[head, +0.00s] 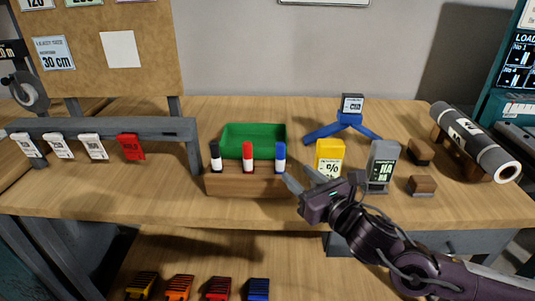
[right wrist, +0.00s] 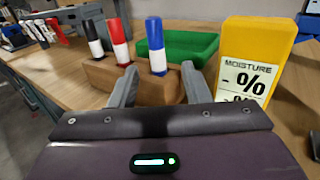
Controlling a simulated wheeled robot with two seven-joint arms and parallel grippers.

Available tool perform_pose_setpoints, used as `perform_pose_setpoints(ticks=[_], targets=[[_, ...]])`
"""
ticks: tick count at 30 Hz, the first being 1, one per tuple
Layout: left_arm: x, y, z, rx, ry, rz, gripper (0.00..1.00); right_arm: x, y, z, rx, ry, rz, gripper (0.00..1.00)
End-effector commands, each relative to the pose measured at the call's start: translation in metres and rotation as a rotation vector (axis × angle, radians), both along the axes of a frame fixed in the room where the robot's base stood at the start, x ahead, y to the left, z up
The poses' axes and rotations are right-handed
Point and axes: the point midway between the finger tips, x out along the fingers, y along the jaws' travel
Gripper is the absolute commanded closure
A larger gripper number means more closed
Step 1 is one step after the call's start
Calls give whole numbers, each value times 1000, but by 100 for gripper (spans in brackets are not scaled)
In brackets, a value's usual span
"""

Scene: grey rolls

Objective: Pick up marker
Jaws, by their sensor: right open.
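Three markers stand upright in a wooden holder (head: 245,185) on the bench: a black one (head: 215,156), a red one (head: 247,156) and a blue one (head: 280,157). My right gripper (head: 302,178) is open and empty, just right of the holder and near the blue marker. In the right wrist view the blue marker (right wrist: 156,45) shows between the two fingers, seemingly beyond their tips. The red marker (right wrist: 118,40) and black marker (right wrist: 92,38) stand left of it. My left gripper is not in view.
A green tray (head: 254,130) lies behind the holder. A yellow moisture meter (head: 329,158) and a grey device (head: 382,165) stand to the right, near my right arm. A blue tripod stand (head: 345,125) is behind them. A rack with tags (head: 100,128) is at left.

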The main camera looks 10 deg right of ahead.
Motion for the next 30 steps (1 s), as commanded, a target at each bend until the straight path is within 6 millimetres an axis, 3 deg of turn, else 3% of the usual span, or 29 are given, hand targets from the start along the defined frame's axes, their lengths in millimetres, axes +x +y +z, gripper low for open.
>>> perform_pose_setpoints(ticks=[11, 21, 30], targets=[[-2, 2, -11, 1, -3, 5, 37, 27, 10, 4, -18, -14, 5, 57], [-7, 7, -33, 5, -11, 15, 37, 67, 25, 5, -16, -12, 4, 57], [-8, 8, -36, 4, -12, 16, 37, 72, 27, 3, -19, -11, 5, 57]])
